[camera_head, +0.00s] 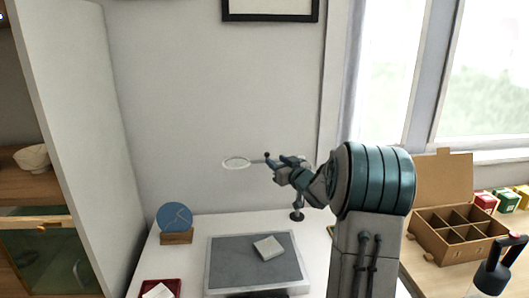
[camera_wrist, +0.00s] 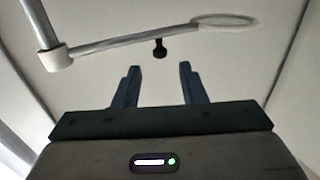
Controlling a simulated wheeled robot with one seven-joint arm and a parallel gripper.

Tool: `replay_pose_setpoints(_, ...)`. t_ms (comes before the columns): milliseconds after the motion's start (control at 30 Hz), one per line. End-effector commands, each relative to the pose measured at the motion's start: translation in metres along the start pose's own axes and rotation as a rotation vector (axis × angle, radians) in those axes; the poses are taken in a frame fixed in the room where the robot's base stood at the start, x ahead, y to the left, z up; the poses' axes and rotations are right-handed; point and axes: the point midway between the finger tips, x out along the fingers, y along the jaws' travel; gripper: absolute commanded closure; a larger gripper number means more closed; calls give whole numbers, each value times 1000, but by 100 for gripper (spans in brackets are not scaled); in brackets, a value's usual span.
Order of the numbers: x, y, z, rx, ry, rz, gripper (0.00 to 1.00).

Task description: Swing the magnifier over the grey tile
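The magnifier (camera_head: 237,163) is a round lens on a thin arm, held up on a stand whose base (camera_head: 297,215) is at the back of the white table. Its lens points left in the head view. In the wrist view the magnifier's lens (camera_wrist: 224,21) and arm lie beyond my fingertips, with a small black knob (camera_wrist: 160,47) hanging in line with the gap. My gripper (camera_wrist: 157,68) is open and empty, apart from the knob. The pale grey tile (camera_head: 268,247) lies on the dark mat (camera_head: 227,265), below and right of the lens. My arm hides part of the stand.
A blue disc (camera_head: 174,218) with a pale seam stands in a wooden holder at left. A red tray (camera_head: 160,289) is at the front left. A cardboard compartment box (camera_head: 455,245) stands at right. A cabinet wall bounds the left side.

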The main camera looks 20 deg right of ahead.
Motion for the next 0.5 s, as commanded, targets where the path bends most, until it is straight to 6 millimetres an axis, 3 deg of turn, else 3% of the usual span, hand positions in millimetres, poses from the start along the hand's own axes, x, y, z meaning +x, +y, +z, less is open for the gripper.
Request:
replay_pose_setpoints(200,48,-1,-1,1,-1,-2,62)
replay_pose_setpoints(500,85,0,0,-1,-1,0,62)
